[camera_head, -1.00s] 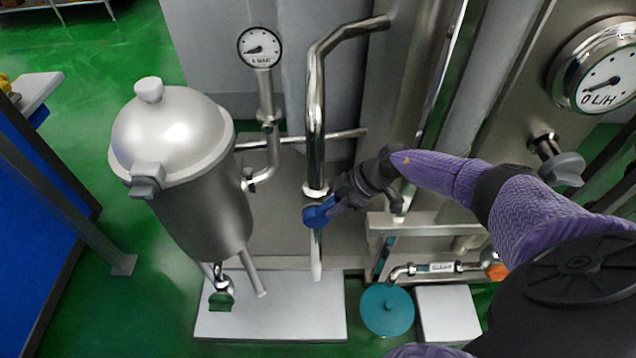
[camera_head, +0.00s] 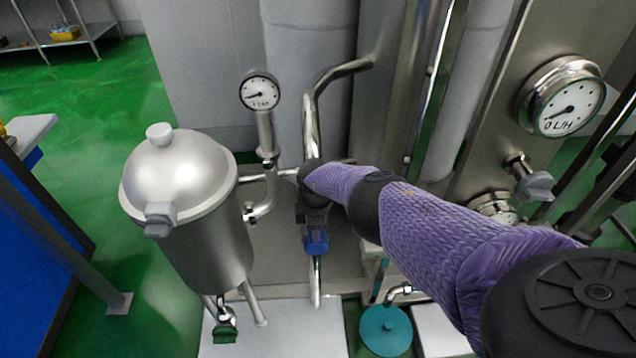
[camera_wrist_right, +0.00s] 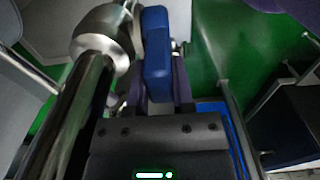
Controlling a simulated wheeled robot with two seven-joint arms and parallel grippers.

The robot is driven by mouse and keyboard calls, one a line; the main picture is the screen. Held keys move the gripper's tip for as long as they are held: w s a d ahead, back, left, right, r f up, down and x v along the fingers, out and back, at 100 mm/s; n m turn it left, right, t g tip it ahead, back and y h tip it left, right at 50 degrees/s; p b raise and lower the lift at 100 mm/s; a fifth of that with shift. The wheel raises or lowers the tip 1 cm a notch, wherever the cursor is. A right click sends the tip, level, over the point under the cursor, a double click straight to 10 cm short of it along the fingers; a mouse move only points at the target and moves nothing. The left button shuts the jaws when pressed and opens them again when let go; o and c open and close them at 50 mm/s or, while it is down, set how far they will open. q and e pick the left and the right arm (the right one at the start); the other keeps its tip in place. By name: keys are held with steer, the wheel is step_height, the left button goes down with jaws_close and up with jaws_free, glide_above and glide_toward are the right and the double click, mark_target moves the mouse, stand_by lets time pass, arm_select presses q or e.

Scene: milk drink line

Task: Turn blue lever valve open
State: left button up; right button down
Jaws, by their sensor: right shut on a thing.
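The blue lever valve (camera_head: 316,243) sits on the vertical steel pipe (camera_head: 317,280) in the middle of the head view. My right gripper (camera_head: 315,228) is at the lever, coming down from above it in the picture, and is shut on it. My wrist and forearm partly cover the pipe and the valve. In the right wrist view the blue lever (camera_wrist_right: 156,45) lies between the fingers, beside the shiny pipe fitting (camera_wrist_right: 101,32). My left gripper is not in view.
A domed steel tank (camera_head: 190,210) stands left of the pipe. A pressure gauge (camera_head: 260,93) and thin side pipes are behind it. A flow gauge (camera_head: 562,97) and a grey-handled valve (camera_head: 535,187) are at the right. A teal disc (camera_head: 386,330) lies low.

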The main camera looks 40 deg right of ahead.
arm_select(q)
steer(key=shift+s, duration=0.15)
arm_select(e)
steer(key=shift+a+f, duration=0.1)
steer(key=shift+a, duration=0.1)
steer(key=shift+c, duration=2.4)
jaws_free()
steer(key=shift+w, duration=0.1)
step_height(320, 180, up, 8)
steer(key=p, duration=0.6)
steer(key=shift+f, duration=0.15)
step_height(320, 180, up, 2)
steer(key=shift+r+p, duration=0.1)
steer(key=shift+p, duration=0.95)
steer(key=shift+r, duration=0.15)
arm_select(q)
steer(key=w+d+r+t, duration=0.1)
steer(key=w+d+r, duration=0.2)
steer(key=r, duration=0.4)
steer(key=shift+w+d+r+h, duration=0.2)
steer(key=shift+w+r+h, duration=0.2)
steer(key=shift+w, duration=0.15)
